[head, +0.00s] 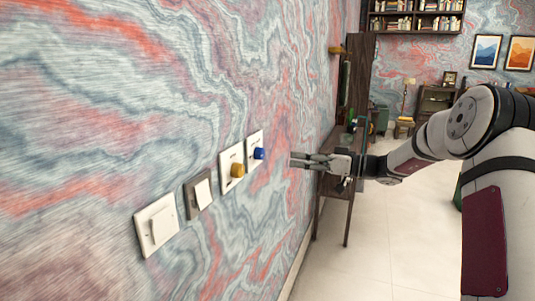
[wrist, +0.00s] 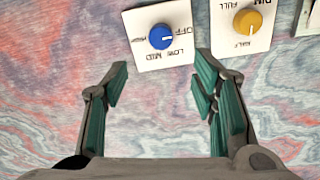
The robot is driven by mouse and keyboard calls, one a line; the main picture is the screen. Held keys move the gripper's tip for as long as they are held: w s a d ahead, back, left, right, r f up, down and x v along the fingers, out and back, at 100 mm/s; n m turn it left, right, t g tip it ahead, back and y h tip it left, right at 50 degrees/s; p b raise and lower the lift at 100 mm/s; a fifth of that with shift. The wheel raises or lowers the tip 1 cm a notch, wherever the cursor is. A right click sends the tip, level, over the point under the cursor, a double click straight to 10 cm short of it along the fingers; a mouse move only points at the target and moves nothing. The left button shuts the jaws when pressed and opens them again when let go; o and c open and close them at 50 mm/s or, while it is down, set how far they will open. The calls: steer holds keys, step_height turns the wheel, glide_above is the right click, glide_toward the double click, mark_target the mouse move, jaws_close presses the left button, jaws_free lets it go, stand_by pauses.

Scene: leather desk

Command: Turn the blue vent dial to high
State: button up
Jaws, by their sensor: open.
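The blue vent dial (wrist: 161,37) sits on a white wall plate (wrist: 176,14) lettered OFF, LOW, MED and a blurred word at left. Its pale mark points right, toward the OFF lettering. In the head view the blue dial (head: 259,153) is on the farthest plate of the row. My gripper (wrist: 161,82) is open and empty, its teal-padded fingers spread wide, with the dial just beyond the gap between the tips. In the head view my gripper (head: 300,160) is to the right of the dial, apart from it.
A yellow dial (wrist: 248,20) on its own plate is right beside the blue one in the wrist view. Two switch plates, one grey-framed (head: 198,192) and one white (head: 156,225), continue the row. A wooden table (head: 335,190) stands along the wall behind my gripper.

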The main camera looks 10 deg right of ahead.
mark_target(263, 153)
steer(key=x, duration=1.1)
steer(key=shift+s+p, duration=0.1)
steer(key=shift+p, duration=0.25)
steer(key=c, duration=1.2)
